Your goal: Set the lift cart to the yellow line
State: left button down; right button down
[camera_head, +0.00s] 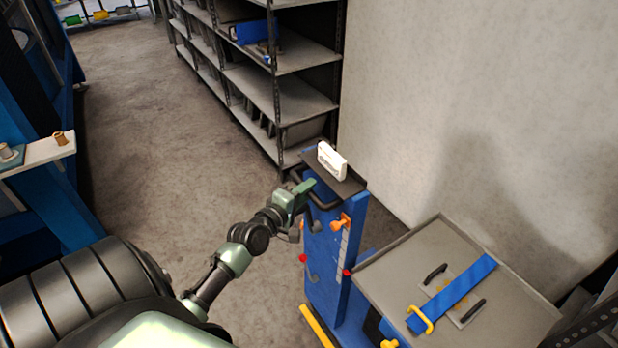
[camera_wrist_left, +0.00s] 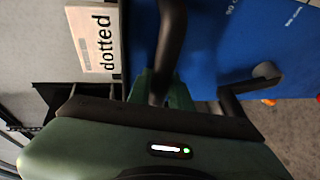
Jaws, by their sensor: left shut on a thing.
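The lift cart (camera_head: 327,265) is blue, with an upright column, a black handle (camera_head: 322,199) and a grey platform (camera_head: 390,265). My left gripper (camera_head: 300,194) is at the column top, shut on the handle. In the left wrist view, the green fingers (camera_wrist_left: 163,88) close around the black handle bar (camera_wrist_left: 171,50). A pale scale strip (camera_head: 344,250) runs down the column, with an orange piece (camera_head: 341,222) near its top. A yellow strip (camera_head: 316,326) shows low beside the cart; I cannot tell whether it is on the floor or the cart. My right gripper is out of view.
A white sign (camera_head: 331,160) stands on the column top; it reads "dotted" in the left wrist view (camera_wrist_left: 95,40). A plate with black handles and a blue strap (camera_head: 460,290) lies on the platform. Grey shelving (camera_head: 278,95) stands behind. The floor (camera_head: 160,130) at left is clear.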

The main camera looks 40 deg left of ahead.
pick_arm(q)
jog(key=shift+w+d, duration=0.1)
jog(key=shift+w, duration=0.15)
jog(key=c, duration=1.3)
grip_release()
jog(key=s+r+b, duration=0.1)
jog(key=s, duration=0.6)
jog(key=shift+s+d+r, duration=0.2)
jog(key=shift+s+d, duration=0.15)
